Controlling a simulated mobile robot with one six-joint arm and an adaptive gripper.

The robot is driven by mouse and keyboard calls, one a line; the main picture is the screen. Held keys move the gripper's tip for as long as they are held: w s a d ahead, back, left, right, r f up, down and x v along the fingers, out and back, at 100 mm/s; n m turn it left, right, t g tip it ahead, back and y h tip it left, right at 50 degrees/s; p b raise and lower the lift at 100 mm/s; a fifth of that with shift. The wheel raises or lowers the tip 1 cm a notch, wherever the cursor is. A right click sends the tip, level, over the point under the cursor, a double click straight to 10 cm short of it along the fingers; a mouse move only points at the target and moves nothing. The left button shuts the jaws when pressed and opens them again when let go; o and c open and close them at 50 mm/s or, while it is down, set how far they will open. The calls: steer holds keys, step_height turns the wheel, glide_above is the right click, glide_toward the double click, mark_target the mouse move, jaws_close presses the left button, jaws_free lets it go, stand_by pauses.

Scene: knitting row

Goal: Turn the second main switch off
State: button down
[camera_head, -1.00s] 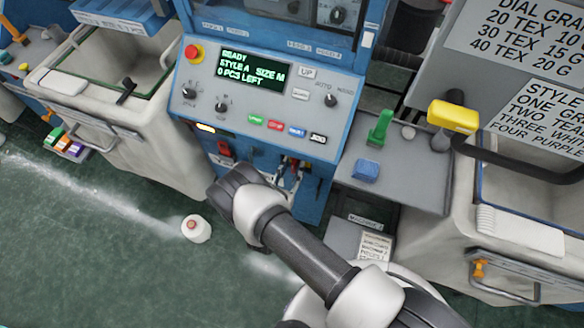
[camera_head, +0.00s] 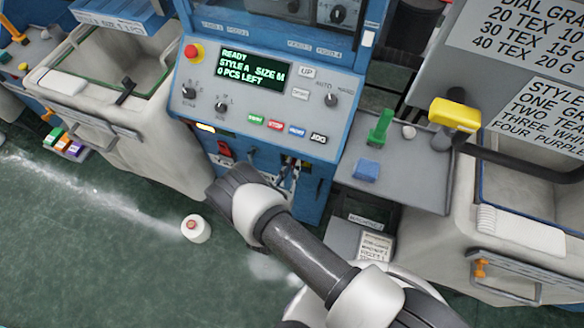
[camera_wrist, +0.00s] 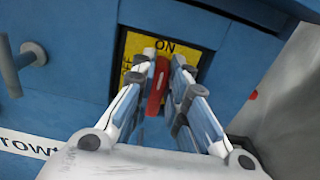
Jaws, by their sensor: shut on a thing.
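In the wrist view the main switch shows as a red handle (camera_wrist: 154,92) on a yellow plate (camera_wrist: 133,46) set in a blue panel. The word ON stands at the plate's top and partly covered letters run down its left side. The handle stands nearly upright, its upper end toward ON, leaning slightly. My gripper (camera_wrist: 164,58) is shut on the handle, one finger on each side. The fingers cover parts of the plate. In the head view my arm reaches to the lower front of the middle blue machine, and the handle cannot be made out clearly there.
Above my arm is a control panel (camera_head: 262,105) with a lit display (camera_head: 252,68) and a red button (camera_head: 194,53). A grey shelf with a green item (camera_head: 380,127) and a blue block (camera_head: 366,170) is at right. A white cone (camera_head: 195,229) stands on the open floor.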

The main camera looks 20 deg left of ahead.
steer(key=shift+w+a+f+n+b, duration=0.1)
steer(key=shift+a+f+n+b, duration=0.25)
steer(key=shift+n+b, duration=1.85)
steer(key=shift+s+a+f+n+b, duration=0.2)
steer(key=shift+n+b, duration=0.7)
steer(key=shift+n, duration=2.65)
steer(key=shift+w+a+f+n+b, duration=0.2)
steer(key=shift+a+f+n+b, duration=0.25)
steer(key=shift+n+b, duration=1.75)
steer(key=shift+n+p, duration=0.65)
steer(key=shift+n, duration=0.3)
steer(key=c, duration=1.6)
jaws_free()
steer(key=s, duration=1.2)
steer(key=shift+a, duration=0.4)
